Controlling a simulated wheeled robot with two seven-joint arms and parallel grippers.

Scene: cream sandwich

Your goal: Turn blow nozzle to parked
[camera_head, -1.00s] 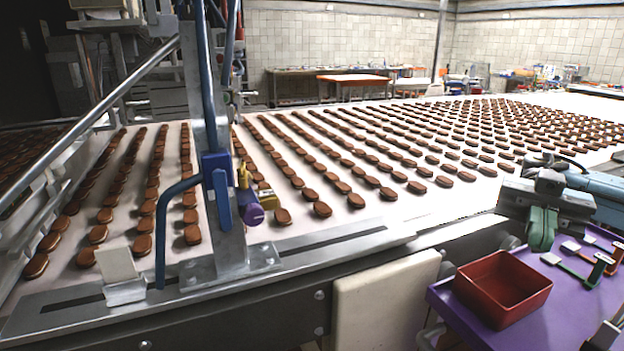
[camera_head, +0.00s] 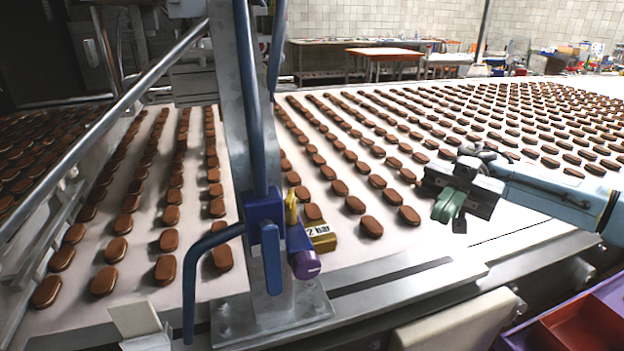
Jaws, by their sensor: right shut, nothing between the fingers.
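A slanted grey metal post (camera_head: 243,130) stands at the belt's near edge. It carries a blue block (camera_head: 264,212) with a blue lever (camera_head: 271,258) hanging down and a blue pipe (camera_head: 205,244) that bends left and down. Beside the block are a small brass tip (camera_head: 291,208), a purple knob (camera_head: 307,265) and a brass block with a "2 bar" label (camera_head: 321,238). I cannot tell for sure which part is the blow nozzle. My right gripper (camera_head: 449,207), with green fingers, is shut and empty above the belt, to the right of the post and apart from it.
The white belt (camera_head: 480,222) bears many rows of brown biscuits. A metal rail (camera_head: 440,280) runs along its near edge. A slanted bar (camera_head: 120,105) lies left of the post. A red bin (camera_head: 585,328) on a purple surface shows at the lower right.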

